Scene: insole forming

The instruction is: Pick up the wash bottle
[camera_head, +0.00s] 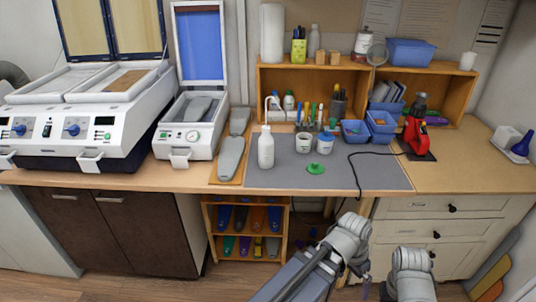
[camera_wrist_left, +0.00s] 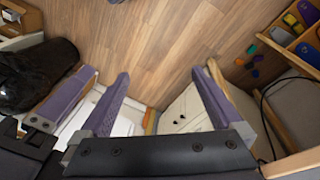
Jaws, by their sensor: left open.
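A white bottle (camera_head: 266,149) with a narrow neck stands upright on the grey mat, near its front left corner. A smaller white bottle with a bent spout (camera_head: 274,103) stands in the wooden shelf behind it. I cannot tell for sure which is the wash bottle. My left gripper (camera_head: 362,272) is low in front of the bench, to the right of and below both bottles. In the left wrist view its purple fingers (camera_wrist_left: 164,82) are apart, with only floor between the tips. No bottle shows there. My right gripper's fingers are not seen.
The grey mat (camera_head: 288,179) also holds a white cup (camera_head: 303,143), a jar (camera_head: 325,144) and a green lid (camera_head: 316,169). A grey insole form (camera_head: 231,157) lies left of the tall bottle. A black cable (camera_head: 355,170) crosses the mat's right part. Drawers (camera_head: 425,232) stand below.

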